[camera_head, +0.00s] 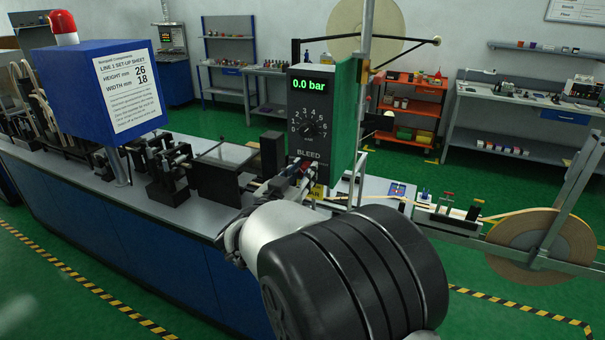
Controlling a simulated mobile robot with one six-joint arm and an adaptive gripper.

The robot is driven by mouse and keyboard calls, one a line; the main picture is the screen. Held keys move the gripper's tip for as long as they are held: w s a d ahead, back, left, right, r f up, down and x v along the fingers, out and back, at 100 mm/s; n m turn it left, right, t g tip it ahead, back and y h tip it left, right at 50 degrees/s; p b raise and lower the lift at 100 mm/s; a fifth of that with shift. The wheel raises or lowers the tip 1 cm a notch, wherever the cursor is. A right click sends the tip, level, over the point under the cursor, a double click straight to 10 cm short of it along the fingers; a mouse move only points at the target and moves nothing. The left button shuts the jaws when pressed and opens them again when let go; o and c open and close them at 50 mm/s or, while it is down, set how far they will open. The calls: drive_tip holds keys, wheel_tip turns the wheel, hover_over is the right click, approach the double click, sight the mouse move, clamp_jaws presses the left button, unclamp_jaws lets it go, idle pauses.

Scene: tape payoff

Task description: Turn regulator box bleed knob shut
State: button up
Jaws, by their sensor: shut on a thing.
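The regulator box (341,110) is a green box with a dark front panel, standing upright at mid-picture. Its display (309,85) reads 0.0 bar in green digits. Below it is a round black dial knob (310,129) with a numbered scale, and the word BLEED is printed under the dial. My gripper (303,172) is at the lower front of the panel, just under the BLEED label. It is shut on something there. The bleed knob itself is hidden by the fingers, so its angle cannot be told. A yellow tag (318,191) shows just below the gripper.
A blue box with a set-up sheet (128,86) and a red beacon (64,27) stands at left on the long bench (110,183). Black fixtures (170,172) line the bench. A tape reel (541,246) stands at right. An orange cart (411,110) is behind. Green floor lies between.

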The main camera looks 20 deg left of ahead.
drive_tip(key=shift+m+b, duration=0.35)
drive_tip(key=shift+m, duration=0.15)
drive_tip(key=shift+d+m+b, duration=0.2)
drive_tip(key=shift+m+b, duration=5.7)
drive_tip(key=shift+m, duration=2.8)
drive_tip(key=o, duration=1)
drive_tip(key=shift+w+f, duration=0.1)
drive_tip(key=shift+o, duration=0.2)
